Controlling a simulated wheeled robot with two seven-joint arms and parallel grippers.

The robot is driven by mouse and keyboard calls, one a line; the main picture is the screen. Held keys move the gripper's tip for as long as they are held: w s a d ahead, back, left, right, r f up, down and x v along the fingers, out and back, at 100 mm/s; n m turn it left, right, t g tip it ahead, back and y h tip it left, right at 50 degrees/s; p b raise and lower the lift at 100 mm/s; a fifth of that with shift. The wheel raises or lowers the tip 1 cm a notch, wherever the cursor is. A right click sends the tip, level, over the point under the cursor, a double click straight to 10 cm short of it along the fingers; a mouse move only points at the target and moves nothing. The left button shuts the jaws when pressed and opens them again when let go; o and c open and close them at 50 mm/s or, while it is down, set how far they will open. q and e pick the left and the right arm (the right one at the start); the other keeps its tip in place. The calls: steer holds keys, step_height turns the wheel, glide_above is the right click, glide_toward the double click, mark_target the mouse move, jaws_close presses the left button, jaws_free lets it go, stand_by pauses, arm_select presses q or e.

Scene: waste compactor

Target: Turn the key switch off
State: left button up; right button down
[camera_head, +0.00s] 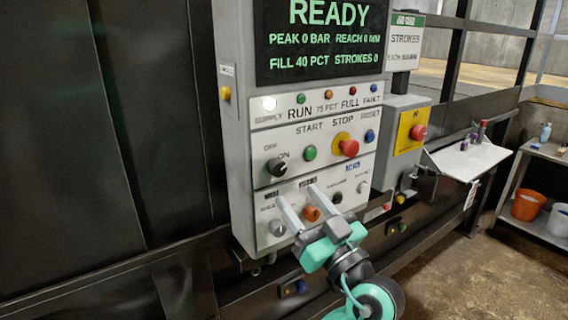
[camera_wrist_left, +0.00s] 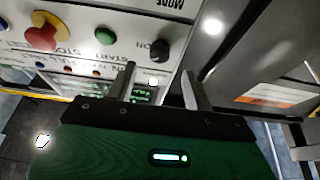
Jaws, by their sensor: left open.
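The key switch (camera_head: 277,167) is a dark knob in a pale ring beside the OFF and ON labels, at the left of the grey control panel's middle row. Its turned position is too small to read. My left gripper (camera_head: 296,194) is open and empty, just below and right of the switch in the head view, its fingers pointing at the panel. In the left wrist view the panel appears upside down, and the dark knob (camera_wrist_left: 160,50) shows just beyond the gap between the open fingers (camera_wrist_left: 158,72). I see no contact. My right gripper is not in view.
Right of the switch are a green START button (camera_head: 310,153) and a red STOP button (camera_head: 349,148). Below is a row of knobs, including a grey one (camera_head: 277,228) and an orange one (camera_head: 311,213), close to my fingers. The display (camera_head: 320,40) reads READY.

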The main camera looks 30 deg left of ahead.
mark_target(280, 173)
arm_select(q)
steer(key=p+x, duration=0.2)
steer(key=x, duration=0.4)
steer(key=shift+r, duration=0.15)
steer(key=shift+w+a+p, duration=0.25)
steer(key=shift+a+p, duration=0.15)
steer(key=shift+a, duration=0.1)
steer(key=c, duration=1)
